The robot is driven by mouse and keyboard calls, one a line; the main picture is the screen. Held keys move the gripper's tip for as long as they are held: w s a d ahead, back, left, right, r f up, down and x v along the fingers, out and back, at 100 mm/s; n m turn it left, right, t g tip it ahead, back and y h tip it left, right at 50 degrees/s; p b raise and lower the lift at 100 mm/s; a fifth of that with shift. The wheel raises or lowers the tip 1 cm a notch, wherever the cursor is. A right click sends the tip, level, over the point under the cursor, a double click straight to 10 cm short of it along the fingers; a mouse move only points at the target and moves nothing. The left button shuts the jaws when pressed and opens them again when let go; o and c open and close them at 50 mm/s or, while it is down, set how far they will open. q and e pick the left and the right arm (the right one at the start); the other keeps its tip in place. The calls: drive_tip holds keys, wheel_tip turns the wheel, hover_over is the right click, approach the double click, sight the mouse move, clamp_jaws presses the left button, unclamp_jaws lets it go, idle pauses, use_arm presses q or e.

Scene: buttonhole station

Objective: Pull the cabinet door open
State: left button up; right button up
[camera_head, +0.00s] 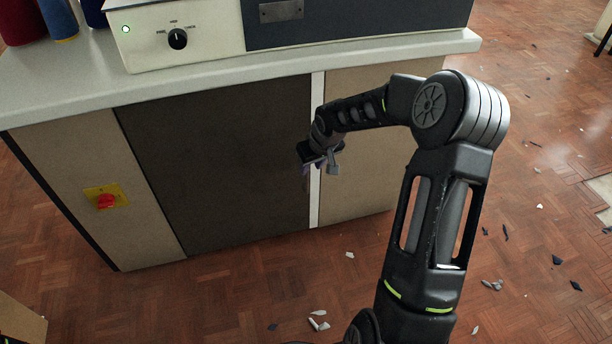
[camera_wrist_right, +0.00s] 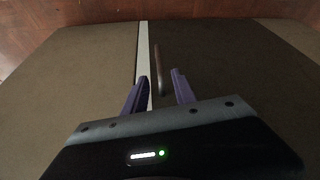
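The dark brown cabinet door (camera_head: 215,165) looks closed, its surface level with the cabinet front. A slim dark vertical handle (camera_wrist_right: 158,68) stands on the door beside the white strip (camera_head: 317,95). My right gripper (camera_head: 321,165) is in front of the door's right edge; in the head view it hides most of the handle. In the right wrist view my right gripper (camera_wrist_right: 158,84) is open, with its two purple fingers apart. The handle's near end lies between the fingertips, and I see no finger closed on it. My left gripper is not in view.
A pale worktop (camera_head: 70,85) tops the cabinet and carries a machine (camera_head: 185,40) with a knob. A red button on a yellow plate (camera_head: 106,200) is on the left panel. The parquet floor (camera_head: 230,290) before the door is mostly clear, with scattered small scraps.

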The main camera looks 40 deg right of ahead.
sight(308, 173)
drive_tip(key=b+x, duration=0.2)
drive_tip(key=x, duration=0.4)
drive_tip(key=shift+w+f, duration=0.1)
drive_tip(key=shift+f, duration=0.3)
drive_tip(key=shift+c, duration=0.5)
clamp_jaws()
idle(0.5)
